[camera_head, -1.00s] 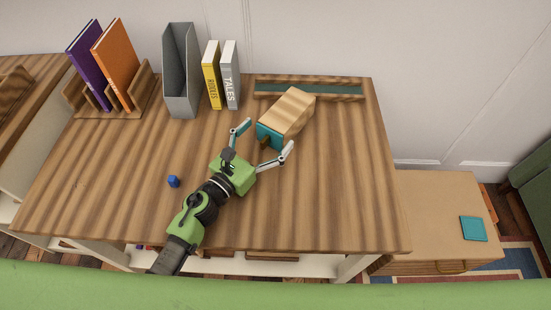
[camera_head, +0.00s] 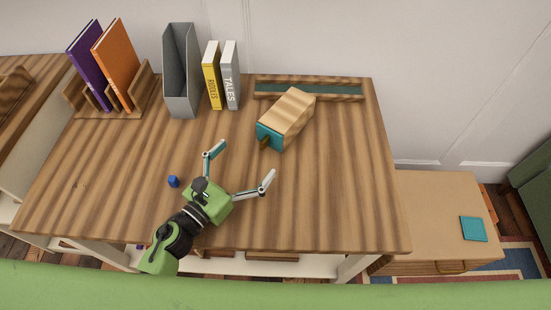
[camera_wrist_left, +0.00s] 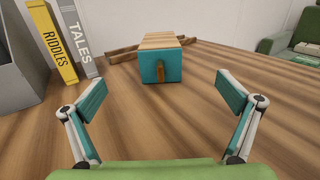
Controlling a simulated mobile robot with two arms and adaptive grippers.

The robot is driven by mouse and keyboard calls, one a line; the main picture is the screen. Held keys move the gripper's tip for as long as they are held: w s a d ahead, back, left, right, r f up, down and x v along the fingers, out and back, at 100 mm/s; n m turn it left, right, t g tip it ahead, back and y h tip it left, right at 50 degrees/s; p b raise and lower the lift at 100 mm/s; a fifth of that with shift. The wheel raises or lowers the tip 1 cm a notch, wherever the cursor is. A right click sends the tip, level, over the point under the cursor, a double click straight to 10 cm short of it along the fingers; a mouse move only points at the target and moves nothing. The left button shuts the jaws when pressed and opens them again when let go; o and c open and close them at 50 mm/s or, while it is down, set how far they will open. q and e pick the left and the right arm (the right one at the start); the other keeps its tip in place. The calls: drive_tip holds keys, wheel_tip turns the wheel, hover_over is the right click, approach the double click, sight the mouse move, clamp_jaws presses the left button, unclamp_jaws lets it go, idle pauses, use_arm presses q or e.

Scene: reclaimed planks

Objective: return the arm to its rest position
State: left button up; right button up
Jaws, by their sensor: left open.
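My left gripper (camera_head: 240,167) is open and empty above the wooden table (camera_head: 330,200), with its two fingers spread wide. It points toward a wooden box with a teal front and a small brown handle (camera_head: 288,115), and a clear gap lies between them. In the left wrist view the box (camera_wrist_left: 160,60) stands straight ahead, beyond and between the open fingers (camera_wrist_left: 160,108). My right gripper is not in view.
A small blue object (camera_head: 173,181) lies just left of my left gripper. Behind stand a grey file holder (camera_head: 181,75), a yellow book (camera_head: 212,75), a grey book (camera_head: 231,75), and a wooden rack (camera_head: 140,90) with purple and orange books. The table's right side is clear.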

use_arm(q)
drive_tip(key=shift+v, duration=1.55)
